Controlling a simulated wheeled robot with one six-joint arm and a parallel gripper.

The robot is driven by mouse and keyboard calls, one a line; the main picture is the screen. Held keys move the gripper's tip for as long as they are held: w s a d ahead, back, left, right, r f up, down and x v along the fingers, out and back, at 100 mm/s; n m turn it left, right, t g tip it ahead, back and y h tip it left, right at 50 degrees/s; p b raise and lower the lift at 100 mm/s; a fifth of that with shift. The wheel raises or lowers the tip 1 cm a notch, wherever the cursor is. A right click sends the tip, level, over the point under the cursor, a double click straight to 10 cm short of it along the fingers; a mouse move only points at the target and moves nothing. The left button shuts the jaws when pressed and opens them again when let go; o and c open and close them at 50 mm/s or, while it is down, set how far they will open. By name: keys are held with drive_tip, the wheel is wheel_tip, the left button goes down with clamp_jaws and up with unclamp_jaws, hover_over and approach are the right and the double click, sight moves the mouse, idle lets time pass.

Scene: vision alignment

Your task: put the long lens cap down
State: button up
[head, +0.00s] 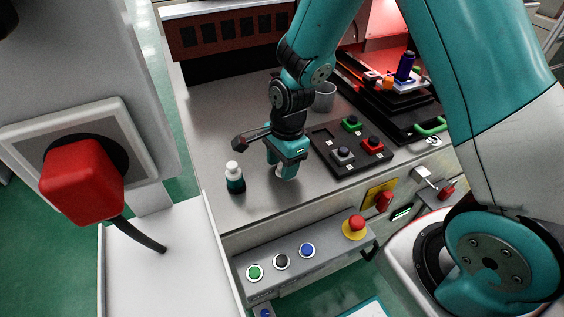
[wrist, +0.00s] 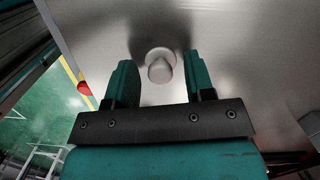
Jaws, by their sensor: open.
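A small pale cap with a narrow raised top, which looks like the long lens cap (wrist: 160,66), stands on the grey metal table. In the wrist view it is between the two teal fingers of my gripper (wrist: 161,80), with a visible space on each side. My gripper is open and points down. In the head view my gripper (head: 286,168) is low over the table, and a pale bit of the cap (head: 280,173) shows at its fingers. Most of the cap is hidden there by the fingers.
A dark bottle with a white top (head: 235,178) stands left of my gripper. A black tray (head: 351,168) with green, red and grey pieces lies to the right. A grey cup (head: 325,97) stands behind. A button panel (head: 300,262) runs along the table's front.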

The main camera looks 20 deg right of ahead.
wheel_tip(320, 180, up, 12)
drive_tip(key=d+p, duration=0.1)
drive_tip(key=p, duration=0.1)
drive_tip(key=s+a+r+n+y, duration=0.1)
drive_tip(key=s+a+r+n, duration=0.1)
drive_tip(key=s+r+n, duration=0.4)
drive_tip(key=s+a+r+n+y, duration=0.1)
drive_tip(key=s+a+r+n, duration=0.2)
drive_tip(key=s+n, duration=0.9)
wheel_tip(320, 180, up, 4)
drive_tip(key=n, duration=0.5)
drive_tip(key=shift+s+a+f+y, duration=0.15)
drive_tip(key=shift+s+a+y, duration=0.15)
drive_tip(key=shift+a+y, duration=0.1)
